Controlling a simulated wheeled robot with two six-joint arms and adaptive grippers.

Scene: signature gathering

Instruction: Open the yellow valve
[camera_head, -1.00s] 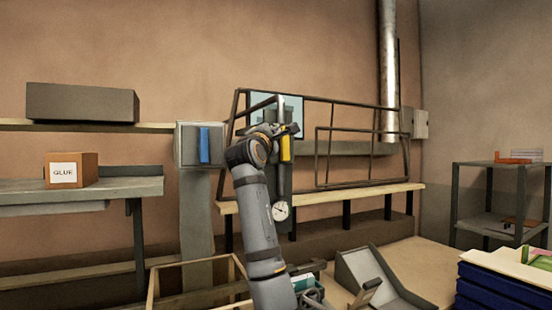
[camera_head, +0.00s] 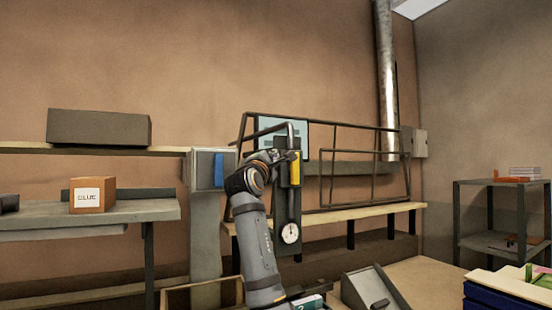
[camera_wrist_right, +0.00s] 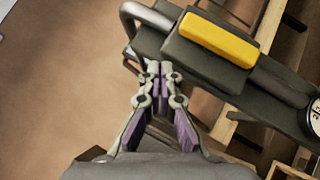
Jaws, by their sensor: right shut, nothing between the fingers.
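The yellow valve handle (camera_head: 295,169) is a short upright bar on a dark block fixed to a pipe. In the right wrist view the handle (camera_wrist_right: 218,38) lies along the block's face, in line with the pipe. My right gripper (camera_wrist_right: 158,68) is shut and empty, its fingertips together beside the block's near end, left of and below the yellow bar. I cannot tell whether the tips touch the block. In the head view my right arm rises in front of the valve post, and its fingertips are hard to make out. My left gripper is not in view.
A round gauge (camera_head: 290,233) sits below the valve. A blue-handled box (camera_head: 212,170) stands left of my arm. A dark wire frame (camera_head: 360,165) stands behind on a wooden bench. A glue box (camera_head: 92,195) is on the left shelf; a grey rack (camera_head: 500,184) is at right.

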